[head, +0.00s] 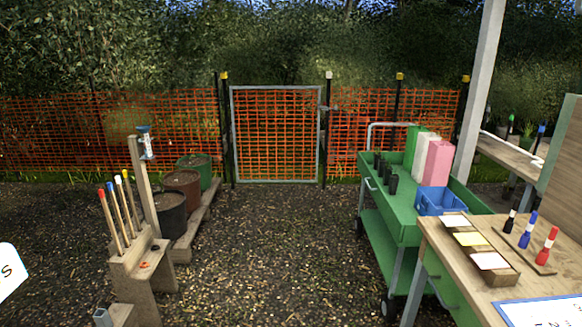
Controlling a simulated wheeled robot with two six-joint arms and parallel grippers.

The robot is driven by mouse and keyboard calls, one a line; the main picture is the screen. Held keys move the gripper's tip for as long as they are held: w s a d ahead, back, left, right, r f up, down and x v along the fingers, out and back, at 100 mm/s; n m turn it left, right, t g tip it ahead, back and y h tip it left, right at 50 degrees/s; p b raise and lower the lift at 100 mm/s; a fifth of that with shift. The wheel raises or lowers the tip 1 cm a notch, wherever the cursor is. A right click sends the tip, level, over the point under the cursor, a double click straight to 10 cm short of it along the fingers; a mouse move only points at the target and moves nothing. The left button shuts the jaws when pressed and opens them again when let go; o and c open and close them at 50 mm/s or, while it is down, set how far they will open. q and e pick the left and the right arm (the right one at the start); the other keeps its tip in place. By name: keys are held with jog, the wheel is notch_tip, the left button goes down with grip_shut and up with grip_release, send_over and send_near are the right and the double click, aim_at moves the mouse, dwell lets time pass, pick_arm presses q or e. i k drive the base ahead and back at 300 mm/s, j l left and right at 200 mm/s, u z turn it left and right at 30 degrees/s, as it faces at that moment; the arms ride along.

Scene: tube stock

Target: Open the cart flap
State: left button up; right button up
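The green cart (404,232) stands right of centre on wheels, with a grey push handle (391,124) at its far end. It has a top tray and a lower shelf (378,242). I cannot make out for sure which part is the flap or whether it is open; the cart's near end is partly hidden behind the wooden table. On the cart are several small black pots (382,170), upright green, white and pink boxes (437,163) and a blue crate (438,201). Neither of my grippers is in view.
The wooden table (452,267) at the near right holds a card tray and coloured markers. A wooden tool stand (140,268) and pots on a plank are at the left. Gravel (272,240) between is clear up to the closed mesh gate (276,134).

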aim_at(395, 224)
jog(key=i+j+z, duration=0.35)
jog(key=i, duration=0.2)
jog(key=i+j+z, duration=0.35)
jog(key=i, duration=0.15)
jog(key=i+j+z, duration=0.35)
jog(key=i+j, duration=0.15)
jog(key=i+j+z, duration=0.25)
jog(key=i+j, duration=0.2)
jog(key=i+j+z, duration=0.3)
jog(key=i, duration=0.4)
jog(key=i+j+z, duration=0.3)
jog(key=i+j, duration=0.35)
